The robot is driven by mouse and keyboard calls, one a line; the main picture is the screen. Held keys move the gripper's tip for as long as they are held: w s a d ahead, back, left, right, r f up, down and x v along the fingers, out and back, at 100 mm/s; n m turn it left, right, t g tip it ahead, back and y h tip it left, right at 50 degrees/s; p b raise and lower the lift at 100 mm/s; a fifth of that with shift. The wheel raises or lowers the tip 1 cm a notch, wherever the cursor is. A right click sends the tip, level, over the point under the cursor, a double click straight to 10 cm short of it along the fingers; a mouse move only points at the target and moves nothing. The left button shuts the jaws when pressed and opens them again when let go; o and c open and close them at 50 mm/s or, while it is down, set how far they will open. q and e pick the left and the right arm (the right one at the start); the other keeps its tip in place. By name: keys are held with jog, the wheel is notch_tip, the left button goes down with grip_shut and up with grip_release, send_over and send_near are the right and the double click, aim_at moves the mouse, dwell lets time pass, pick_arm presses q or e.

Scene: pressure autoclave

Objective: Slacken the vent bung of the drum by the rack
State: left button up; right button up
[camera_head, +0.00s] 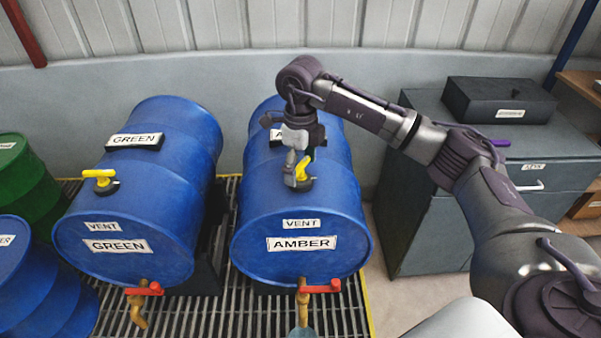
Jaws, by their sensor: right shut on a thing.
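The blue AMBER drum (260,240) lies on its side on a grating, its labelled end toward me. Its yellow vent bung (307,185) sits on top near the front, mostly hidden by my right gripper (297,177). My right gripper comes down from above, its fingers shut on the bung's yellow handle. To the left lies the blue GREEN drum (165,210), with its own yellow vent bung (101,181) in plain view. My left gripper is out of view.
Red-handled taps (145,290) (320,287) stick out below both drum ends. A grey cabinet (430,235) with a black box (497,100) stands at the right, and shelving (585,85) at the far right edge. More drums (25,180) stand at the left.

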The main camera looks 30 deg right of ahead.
jog(key=n+b, duration=0.2)
jog(key=n, duration=0.2)
jog(key=shift+w+n, duration=0.1)
jog(key=shift+n, duration=0.3)
jog(key=n+b, duration=0.2)
jog(key=n, duration=0.2)
jog(key=n+b, duration=0.1)
jog(key=n, duration=0.4)
jog(key=shift+r+n+b, duration=0.1)
jog(key=shift+n+b, duration=0.55)
jog(key=shift+n, duration=1.45)
jog(key=o, duration=1)
